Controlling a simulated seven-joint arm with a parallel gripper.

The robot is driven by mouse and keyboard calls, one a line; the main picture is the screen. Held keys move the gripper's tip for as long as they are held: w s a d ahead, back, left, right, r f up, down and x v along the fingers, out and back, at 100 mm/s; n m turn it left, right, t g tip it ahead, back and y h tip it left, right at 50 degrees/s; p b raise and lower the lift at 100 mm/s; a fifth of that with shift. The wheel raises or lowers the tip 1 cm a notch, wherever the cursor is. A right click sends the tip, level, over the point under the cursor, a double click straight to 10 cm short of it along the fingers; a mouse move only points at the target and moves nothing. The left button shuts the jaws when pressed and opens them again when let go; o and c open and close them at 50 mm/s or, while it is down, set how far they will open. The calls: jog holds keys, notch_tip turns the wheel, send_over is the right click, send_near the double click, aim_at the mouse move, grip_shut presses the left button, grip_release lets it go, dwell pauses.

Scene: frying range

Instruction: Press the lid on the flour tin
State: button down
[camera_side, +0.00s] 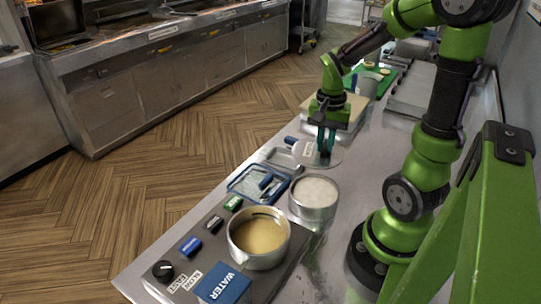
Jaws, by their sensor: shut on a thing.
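The flour tin (314,211) is a round metal tin, open at the top, with white flour showing inside. It stands on the steel counter in the middle of the view. My gripper (323,149) points down behind the tin, a little above the counter. It is shut on the lid (333,159), a pale grey disc that looks roughly level. The lid is apart from the tin, beyond its far rim. The fingers hide the part of the lid that they grip.
A metal pot of yellowish batter (260,238) stands in front of the tin. A blue-edged tray (240,187) lies left of the tin. A blue WATER box (222,286) and small blocks lie near the front. A board (352,108) and a green mat (387,80) are farther back.

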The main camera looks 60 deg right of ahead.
jog(key=s+a+r+n, duration=0.2)
jog(key=a+n, duration=0.1)
jog(key=a, duration=0.3)
jog(key=shift+s+a+f, duration=0.15)
jog(key=shift+f, duration=0.95)
jog(key=shift+s+a+f, duration=0.1)
jog(key=shift+s+f, duration=0.1)
jog(key=shift+f, duration=0.85)
jog(key=shift+s+a+f, duration=0.15)
jog(key=shift+f, duration=0.95)
jog(key=shift+f, duration=0.15)
jog(key=c, duration=0.5)
grip_release()
jog(key=shift+r, duration=3.55)
